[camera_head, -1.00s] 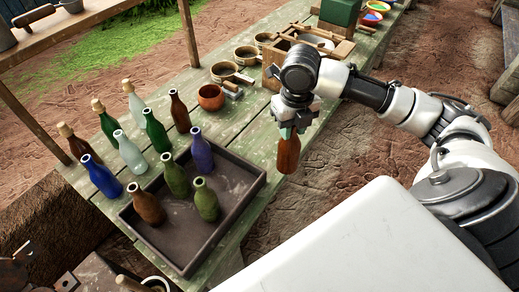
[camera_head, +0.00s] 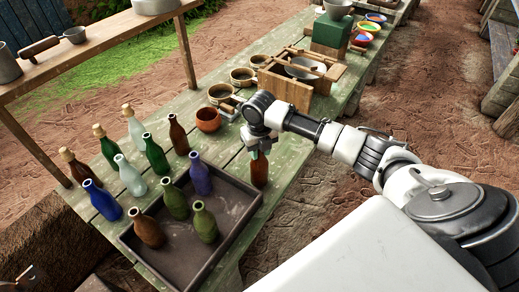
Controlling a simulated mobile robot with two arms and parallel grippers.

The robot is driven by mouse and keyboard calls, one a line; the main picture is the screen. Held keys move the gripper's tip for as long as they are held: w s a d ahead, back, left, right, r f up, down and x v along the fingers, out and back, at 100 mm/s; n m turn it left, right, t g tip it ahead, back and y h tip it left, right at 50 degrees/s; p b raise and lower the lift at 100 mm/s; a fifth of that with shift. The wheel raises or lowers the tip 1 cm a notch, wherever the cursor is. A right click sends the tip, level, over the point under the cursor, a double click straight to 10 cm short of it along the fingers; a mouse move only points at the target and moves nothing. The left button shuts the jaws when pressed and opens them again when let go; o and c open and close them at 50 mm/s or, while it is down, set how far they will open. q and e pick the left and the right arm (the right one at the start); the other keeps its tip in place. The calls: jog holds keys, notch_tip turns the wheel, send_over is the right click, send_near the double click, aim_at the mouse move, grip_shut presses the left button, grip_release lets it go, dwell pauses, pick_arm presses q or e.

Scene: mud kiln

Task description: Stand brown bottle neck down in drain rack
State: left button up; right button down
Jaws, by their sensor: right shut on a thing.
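My right gripper (camera_head: 259,151) is shut on a brown bottle (camera_head: 259,173). The bottle hangs with its wide body below the jaws; the gripper covers its neck end. It is near the right corner of a dark shallow tray (camera_head: 240,232); I cannot tell whether it touches the tray or table. Another brown bottle (camera_head: 148,231) stands upright in the tray, and a third brown bottle (camera_head: 178,135) stands on the table behind it. I cannot make out a drain rack for certain; a wooden slatted box (camera_head: 285,90) stands further back.
Green bottles (camera_head: 205,222) and a purple bottle (camera_head: 200,175) stand in the tray. A blue bottle (camera_head: 103,201) and several others stand left of it on the green table (camera_head: 238,160). A clay pot (camera_head: 208,119) and pans stand behind. Bare ground lies right.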

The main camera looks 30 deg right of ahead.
jog(key=shift+f, duration=0.5)
jog(key=c, duration=0.8)
grip_release()
jog(key=shift+f, duration=0.15)
jog(key=shift+c, duration=0.2)
notch_tip(320, 180, up, 12)
jog(key=shift+r+b, duration=0.2)
jog(key=shift+b, duration=0.8)
